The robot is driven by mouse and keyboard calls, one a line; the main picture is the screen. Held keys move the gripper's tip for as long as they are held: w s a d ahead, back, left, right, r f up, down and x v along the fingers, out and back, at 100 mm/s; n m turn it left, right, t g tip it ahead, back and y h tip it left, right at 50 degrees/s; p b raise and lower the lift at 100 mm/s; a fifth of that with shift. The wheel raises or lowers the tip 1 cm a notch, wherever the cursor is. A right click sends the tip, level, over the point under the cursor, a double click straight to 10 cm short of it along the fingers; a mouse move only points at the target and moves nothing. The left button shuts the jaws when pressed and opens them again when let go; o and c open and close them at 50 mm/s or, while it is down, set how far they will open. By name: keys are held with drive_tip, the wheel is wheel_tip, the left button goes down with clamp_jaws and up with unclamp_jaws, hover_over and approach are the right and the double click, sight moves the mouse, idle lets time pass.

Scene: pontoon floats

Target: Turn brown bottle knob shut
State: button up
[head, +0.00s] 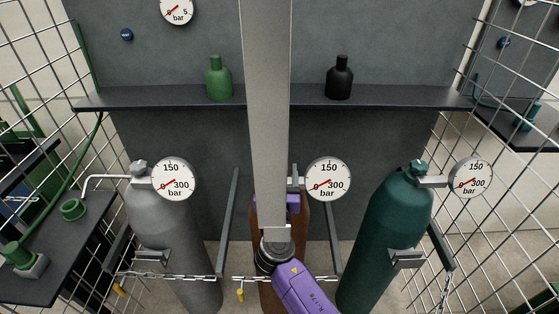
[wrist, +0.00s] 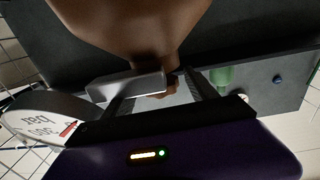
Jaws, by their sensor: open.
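The brown bottle (head: 302,235) stands in the middle, between a grey and a teal bottle. My arm covers most of it in the head view, including its top and knob. In the wrist view the brown bottle (wrist: 130,25) fills the top, with a pale grey valve fitting (wrist: 125,85) below its shoulder. My gripper (wrist: 165,95) is open, its two dark fingers spread on either side of the valve area. I cannot tell whether they touch the knob. The bottle's gauge (head: 328,179) is right of the arm and also shows in the wrist view (wrist: 40,125).
The grey bottle (head: 165,225) and teal bottle (head: 395,225) stand close on either side, each with a gauge. A shelf (head: 290,97) behind holds a small green bottle (head: 218,80) and a black bottle (head: 340,80). Chains cross in front; wire mesh closes both sides.

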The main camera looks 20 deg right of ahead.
sight(279, 162)
drive_tip(key=shift+x, duration=2.2)
drive_tip(key=shift+f, duration=0.1)
drive_tip(key=c, duration=1.4)
